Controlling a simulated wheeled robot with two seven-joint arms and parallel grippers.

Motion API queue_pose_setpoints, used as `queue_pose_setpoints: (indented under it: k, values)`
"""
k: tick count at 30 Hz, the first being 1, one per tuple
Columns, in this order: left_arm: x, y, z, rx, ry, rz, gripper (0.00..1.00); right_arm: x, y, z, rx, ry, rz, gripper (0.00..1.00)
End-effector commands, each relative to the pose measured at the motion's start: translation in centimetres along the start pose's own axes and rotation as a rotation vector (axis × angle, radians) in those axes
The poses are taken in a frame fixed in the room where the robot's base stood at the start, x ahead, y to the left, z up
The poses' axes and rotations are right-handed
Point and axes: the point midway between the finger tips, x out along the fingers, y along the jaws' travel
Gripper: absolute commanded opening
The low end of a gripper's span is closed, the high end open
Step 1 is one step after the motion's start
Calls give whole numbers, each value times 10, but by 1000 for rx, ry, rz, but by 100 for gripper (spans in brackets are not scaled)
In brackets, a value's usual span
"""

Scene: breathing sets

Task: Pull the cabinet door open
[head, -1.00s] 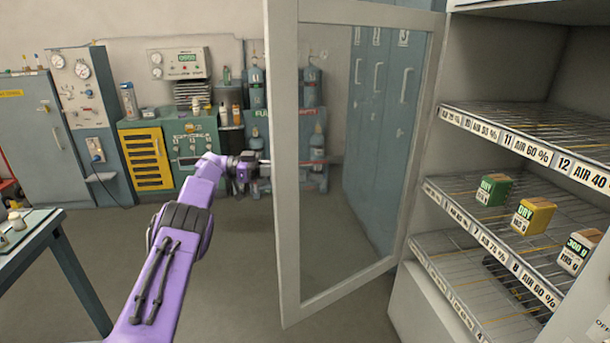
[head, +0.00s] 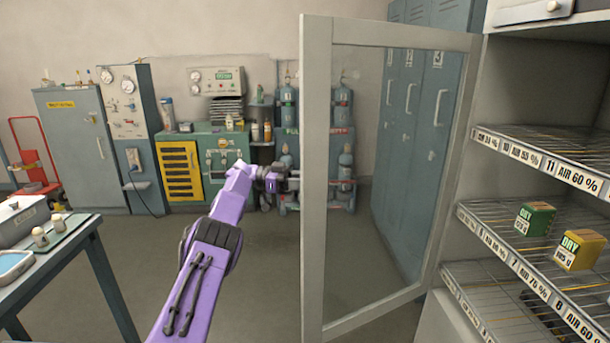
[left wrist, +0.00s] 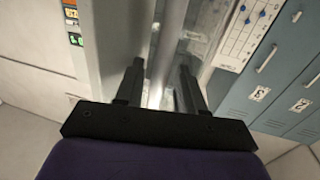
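The cabinet door (head: 316,200) is a glazed panel in a grey frame. It stands swung well out from the cabinet, with its free edge to the left. My left gripper (head: 290,179) is at the outer side of that free edge, about mid-height, and its tips are partly hidden by the frame. In the left wrist view its two dark fingers (left wrist: 163,88) are apart, with a pale upright strip of the door between them. Gaps seem to show beside the strip, so no firm grip is visible. My right gripper is in neither view.
The cabinet's wire shelves (head: 500,215) hold a green box (head: 535,219) and a yellow box (head: 580,250). A table (head: 60,250) with a tray stands at left. Blue lockers (head: 415,110) and a green-and-yellow unit (head: 205,160) line the back. The floor between is clear.

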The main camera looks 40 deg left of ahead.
Motion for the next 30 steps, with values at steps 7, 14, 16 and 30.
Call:
queue_pose_setpoints:
  k: [7, 14, 16, 30]
  values:
    - [5, 10, -20, 0, 2, 6, 38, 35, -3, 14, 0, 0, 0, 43]
    - [5, 41, -60, 6, 5, 2, 38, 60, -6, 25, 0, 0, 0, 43]
    - [6, 55, -75, 6, 4, 1, 38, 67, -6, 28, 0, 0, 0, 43]
    - [13, 137, -113, 1, 1, 1, 38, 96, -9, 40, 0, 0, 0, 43]
